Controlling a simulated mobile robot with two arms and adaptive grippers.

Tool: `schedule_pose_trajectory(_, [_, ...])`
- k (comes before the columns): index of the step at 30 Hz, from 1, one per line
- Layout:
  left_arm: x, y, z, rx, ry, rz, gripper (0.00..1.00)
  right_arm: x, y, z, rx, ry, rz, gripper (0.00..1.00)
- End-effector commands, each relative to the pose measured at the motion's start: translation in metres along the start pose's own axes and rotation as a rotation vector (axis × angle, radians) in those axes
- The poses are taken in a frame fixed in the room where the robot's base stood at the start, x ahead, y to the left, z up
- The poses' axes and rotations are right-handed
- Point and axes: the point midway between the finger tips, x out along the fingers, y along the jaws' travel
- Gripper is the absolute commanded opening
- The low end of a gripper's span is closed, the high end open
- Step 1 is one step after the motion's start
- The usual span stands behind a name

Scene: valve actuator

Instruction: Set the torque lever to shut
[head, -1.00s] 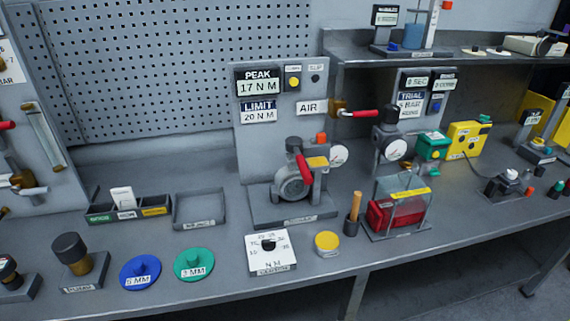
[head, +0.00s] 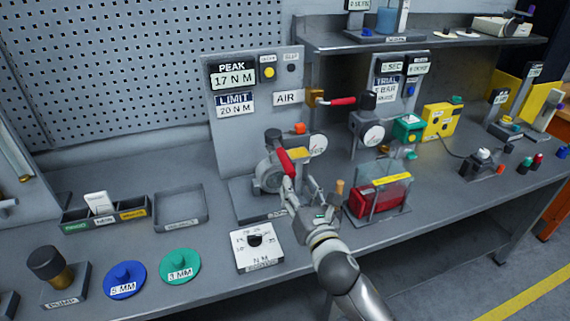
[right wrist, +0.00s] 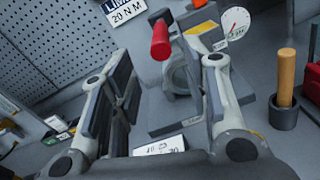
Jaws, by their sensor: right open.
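The torque lever (head: 286,162) is a red-handled lever on the round grey valve actuator (head: 268,177), below the panel with the PEAK and LIMIT displays. In the right wrist view the lever's red grip (right wrist: 160,42) points toward the camera. It appears between the finger directions, beyond the tips. My right gripper (head: 302,190) is open and empty, in front of the actuator near the lever's lower end. In the right wrist view its two fingers (right wrist: 170,78) stand wide apart. Contact with the lever cannot be told in the head view. My left gripper is out of view.
A second red lever (head: 342,101) sticks out by the AIR label. A red box under a clear cover (head: 380,197) stands right of my gripper. A wooden-handled tool in a cup (right wrist: 286,90) is close on the right. A white dial box (head: 257,250) sits in front.

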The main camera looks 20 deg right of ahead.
Motion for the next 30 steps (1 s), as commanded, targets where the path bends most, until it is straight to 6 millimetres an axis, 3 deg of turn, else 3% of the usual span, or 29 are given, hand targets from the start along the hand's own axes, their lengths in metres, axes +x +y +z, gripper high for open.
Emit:
schedule_pose_trajectory(18, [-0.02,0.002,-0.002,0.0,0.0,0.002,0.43,0.084,0.0,0.001,0.007,0.001,-0.002,0.43])
schedule_pose_trajectory(30, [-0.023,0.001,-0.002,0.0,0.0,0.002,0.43,0.103,-0.001,-0.001,0.007,0.002,-0.001,0.43])
